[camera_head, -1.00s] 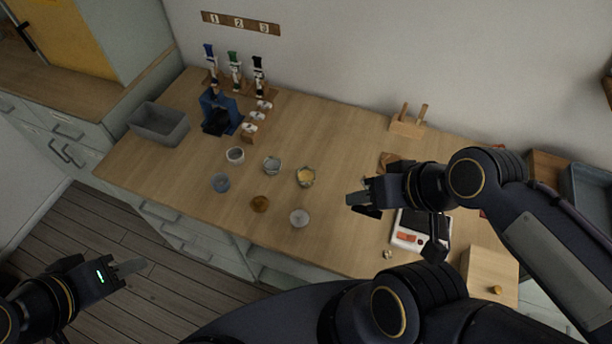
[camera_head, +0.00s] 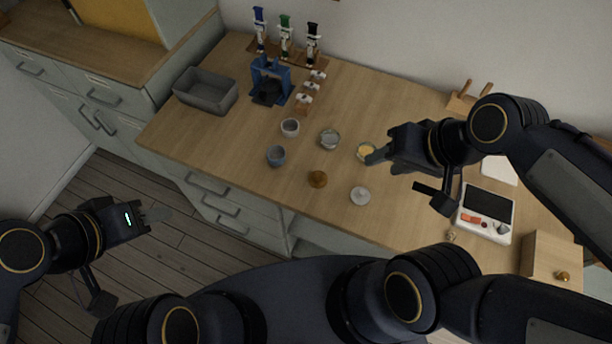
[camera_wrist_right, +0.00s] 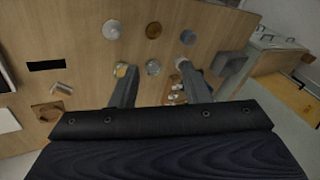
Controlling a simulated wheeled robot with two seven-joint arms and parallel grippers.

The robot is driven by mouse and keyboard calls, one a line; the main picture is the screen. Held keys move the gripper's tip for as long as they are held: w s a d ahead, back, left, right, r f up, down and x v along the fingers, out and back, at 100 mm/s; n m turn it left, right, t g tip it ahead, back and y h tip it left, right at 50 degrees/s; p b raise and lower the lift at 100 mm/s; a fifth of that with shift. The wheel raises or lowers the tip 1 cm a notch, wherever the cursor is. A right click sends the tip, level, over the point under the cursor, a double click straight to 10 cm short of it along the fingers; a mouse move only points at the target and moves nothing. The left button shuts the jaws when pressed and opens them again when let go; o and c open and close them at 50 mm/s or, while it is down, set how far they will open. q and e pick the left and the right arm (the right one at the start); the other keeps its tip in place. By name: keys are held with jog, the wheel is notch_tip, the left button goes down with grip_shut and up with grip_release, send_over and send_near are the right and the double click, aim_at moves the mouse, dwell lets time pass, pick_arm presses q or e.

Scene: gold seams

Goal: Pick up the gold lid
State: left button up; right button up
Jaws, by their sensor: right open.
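The gold lid (camera_head: 318,179) lies flat on the wooden counter, near its front edge. It also shows as a gold-brown disc in the right wrist view (camera_wrist_right: 153,30), beyond the fingertips. My right gripper (camera_head: 378,160) is open and empty above the counter, right of the gold lid and apart from it. Its two spread fingers show in the right wrist view (camera_wrist_right: 160,82). My left gripper (camera_head: 155,214) hangs over the floor, left of the counter; its finger gap is not clear.
A white lid (camera_head: 360,196) lies right of the gold lid. A blue-grey cup (camera_head: 276,156), a white cup (camera_head: 290,127), a glass bowl (camera_head: 330,138) and a bowl with gold contents (camera_head: 367,150) stand around it.

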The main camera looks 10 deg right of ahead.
jog(key=w+a+f+m+g+b, duration=0.3)
jog(key=w+f+b, duration=0.2)
jog(key=w+f, duration=0.15)
jog(key=m+g+h+b, duration=0.1)
jog(key=m+h+b, duration=0.3)
jog(key=m+b, duration=0.1)
send_over(318, 175)
jog(key=f, duration=1.1)
jog(key=shift+s+d+f, duration=0.1)
jog(key=shift+s+d, duration=0.1)
jog(key=shift+s, duration=0.15)
jog(key=f, duration=0.7)
jog(key=shift+w+a, duration=0.25)
jog(key=shift+w, duration=0.05)
grip_shut()
